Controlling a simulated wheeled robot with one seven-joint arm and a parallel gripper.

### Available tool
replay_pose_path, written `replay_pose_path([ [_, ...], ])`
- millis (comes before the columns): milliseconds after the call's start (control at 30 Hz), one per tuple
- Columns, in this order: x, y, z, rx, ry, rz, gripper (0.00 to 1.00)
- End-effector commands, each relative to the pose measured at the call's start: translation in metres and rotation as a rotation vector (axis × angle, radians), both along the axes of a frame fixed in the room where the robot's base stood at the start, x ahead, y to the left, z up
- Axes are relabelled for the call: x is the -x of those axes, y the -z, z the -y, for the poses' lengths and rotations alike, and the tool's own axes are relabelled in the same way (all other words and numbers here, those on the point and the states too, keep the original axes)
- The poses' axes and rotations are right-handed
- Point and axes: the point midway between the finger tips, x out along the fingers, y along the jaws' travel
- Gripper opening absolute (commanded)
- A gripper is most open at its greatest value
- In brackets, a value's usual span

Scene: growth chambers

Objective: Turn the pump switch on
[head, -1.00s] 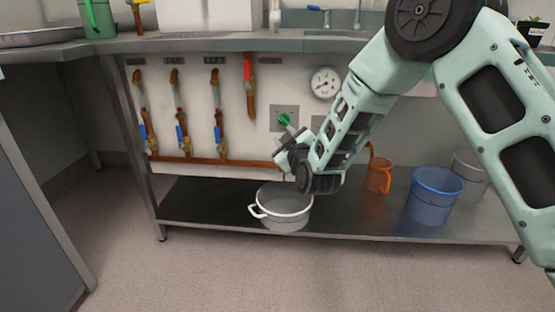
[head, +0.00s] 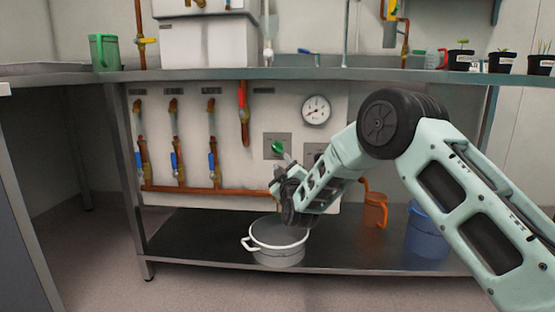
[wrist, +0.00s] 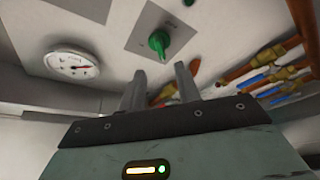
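The pump switch appears to be the green knob (head: 278,147) on a grey square plate on the panel under the bench. In the wrist view the knob (wrist: 159,43) is just beyond my fingertips, its handle slanted. My gripper (wrist: 158,78) is open, with two grey fingers apart and nothing between them. In the head view my gripper (head: 284,170) is just below and in front of the switch, its fingers small and partly hidden by the wrist. I cannot tell if a finger touches the knob.
A round gauge (head: 316,110) is up and right of the switch. Pipes with blue-handled valves (head: 212,165) and a red-handled one (head: 242,98) are to the left. A white pot (head: 278,243), an orange jug (head: 374,212) and a blue bucket (head: 426,233) stand on the lower shelf.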

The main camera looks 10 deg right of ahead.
Motion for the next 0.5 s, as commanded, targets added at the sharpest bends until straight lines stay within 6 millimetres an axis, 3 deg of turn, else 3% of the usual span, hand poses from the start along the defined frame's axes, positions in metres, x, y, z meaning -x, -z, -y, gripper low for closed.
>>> replay_pose_path([
  [200, -0.04, -0.007, 0.001, -0.003, 0.0, 0.002, 0.33],
  [500, -0.072, -0.018, 0.002, -0.002, -0.001, 0.0, 0.33],
])
